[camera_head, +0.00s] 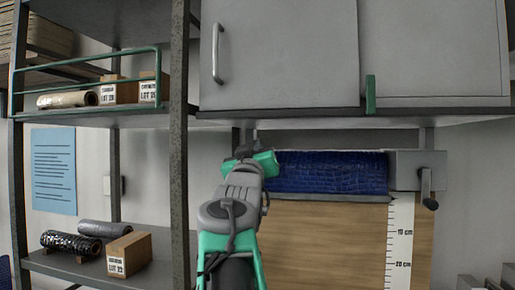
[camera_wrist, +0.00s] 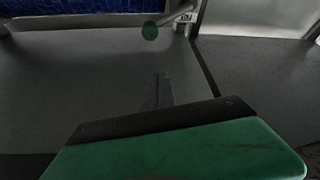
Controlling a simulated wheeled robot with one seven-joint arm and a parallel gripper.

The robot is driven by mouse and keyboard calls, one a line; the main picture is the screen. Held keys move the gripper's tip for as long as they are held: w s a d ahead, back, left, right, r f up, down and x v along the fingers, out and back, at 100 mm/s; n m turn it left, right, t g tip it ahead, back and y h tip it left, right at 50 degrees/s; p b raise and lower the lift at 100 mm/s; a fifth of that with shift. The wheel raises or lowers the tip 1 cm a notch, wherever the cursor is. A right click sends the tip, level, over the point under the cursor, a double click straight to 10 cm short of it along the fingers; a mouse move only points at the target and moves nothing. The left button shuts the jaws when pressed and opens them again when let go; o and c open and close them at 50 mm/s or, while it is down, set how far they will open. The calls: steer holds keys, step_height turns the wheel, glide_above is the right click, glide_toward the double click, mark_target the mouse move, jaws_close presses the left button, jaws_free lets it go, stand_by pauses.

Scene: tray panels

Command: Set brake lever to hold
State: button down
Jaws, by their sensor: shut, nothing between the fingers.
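In the head view my arm seems to cover that spot. My gripper (camera_wrist: 157,80) is shut and empty, pointing toward the knob and apart from it in the picture. In the head view my gripper is at the left end of a blue roll of material (camera_head: 330,172), partly hidden by my wrist.
A crank with a dark grip (camera_head: 430,204) hangs from a grey housing (camera_head: 405,170) at the right. A grey cabinet (camera_head: 280,55) is above. A shelf post (camera_head: 179,150) stands close left of my arm. A wooden board with a ruler (camera_head: 400,240) is below the roll.

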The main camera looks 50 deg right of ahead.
steer(key=r+p+x, duration=0.1)
steer(key=p+x, duration=0.2)
steer(key=x, duration=0.3)
steer(key=f, duration=0.3)
steer(key=d+f, duration=0.1)
steer(key=shift+s+f, duration=0.25)
steer(key=shift+s, duration=0.05)
steer(key=shift+f+b, duration=0.1)
steer(key=shift+b, duration=0.2)
